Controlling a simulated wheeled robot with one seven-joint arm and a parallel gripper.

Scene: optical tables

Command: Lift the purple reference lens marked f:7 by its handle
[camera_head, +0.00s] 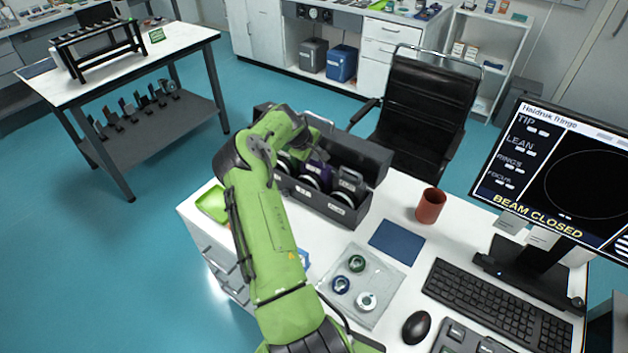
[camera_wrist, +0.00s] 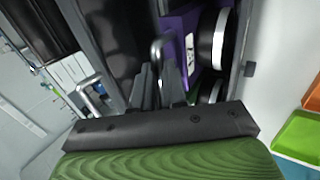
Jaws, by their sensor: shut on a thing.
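The purple lens (camera_head: 320,168) stands in the middle part of an open dark case (camera_head: 318,200) in the head view. Its purple plate (camera_wrist: 180,38) shows in the wrist view, with a black-and-white round lens beside it. A grey metal handle (camera_wrist: 157,48) rises at the plate's left side. My gripper (camera_wrist: 158,84) is shut on this handle, with its grey fingers close together. The f:7 marking is not readable. In the head view my arm's end hides the case's left part, and I cannot tell whether the lens is raised off the case floor.
Other lenses stand in the case on both sides of the purple one. A green tray (camera_head: 212,204) lies left of the case. A red-brown cup (camera_head: 430,206), blue mat (camera_head: 397,242) and clear tray (camera_head: 384,311) with three small round parts are to the right and in front.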

